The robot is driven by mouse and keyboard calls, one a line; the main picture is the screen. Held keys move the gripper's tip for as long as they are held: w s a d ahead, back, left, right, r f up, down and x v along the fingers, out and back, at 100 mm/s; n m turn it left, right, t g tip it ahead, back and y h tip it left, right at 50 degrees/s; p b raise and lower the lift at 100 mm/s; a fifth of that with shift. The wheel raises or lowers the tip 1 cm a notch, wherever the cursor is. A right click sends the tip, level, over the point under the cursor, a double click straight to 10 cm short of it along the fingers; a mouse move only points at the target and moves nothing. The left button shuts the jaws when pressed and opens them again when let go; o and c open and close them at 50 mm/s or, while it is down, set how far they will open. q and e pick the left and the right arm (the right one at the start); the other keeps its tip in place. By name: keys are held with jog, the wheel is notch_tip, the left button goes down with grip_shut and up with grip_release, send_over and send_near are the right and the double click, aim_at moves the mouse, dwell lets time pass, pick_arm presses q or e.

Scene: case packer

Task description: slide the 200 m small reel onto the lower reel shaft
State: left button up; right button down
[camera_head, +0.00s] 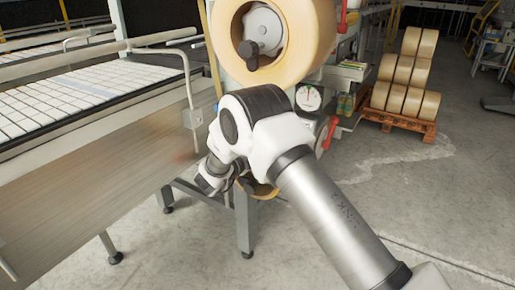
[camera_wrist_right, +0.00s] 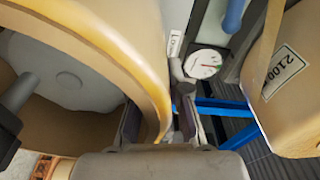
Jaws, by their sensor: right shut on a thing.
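The small tan reel (camera_wrist_right: 148,55) fills the left of the right wrist view. My right gripper (camera_wrist_right: 160,118) is shut on its rim, one finger on each side. Through the reel's opening I see the lower shaft's grey hub (camera_wrist_right: 70,80) and a grey lever with a black end. The reel appears around the hub; how far on it sits, I cannot tell. My left gripper is not in view.
A large tan reel (camera_head: 306,40) hangs on the upper shaft (camera_head: 262,28). A dial gauge (camera_head: 308,97) and red levers sit beside it. A conveyor (camera_head: 90,130) runs along the left. A pallet (camera_head: 398,122) of reels stands behind right. Floor at right is clear.

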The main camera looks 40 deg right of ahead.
jog(key=shift+f+b, duration=0.15)
jog(key=shift+b, duration=0.2)
dwell(0.4)
jog(key=c, duration=1.1)
grip_release()
jog(key=shift+o, duration=0.2)
jog(key=shift+f, duration=0.1)
jog(key=v, duration=1.2)
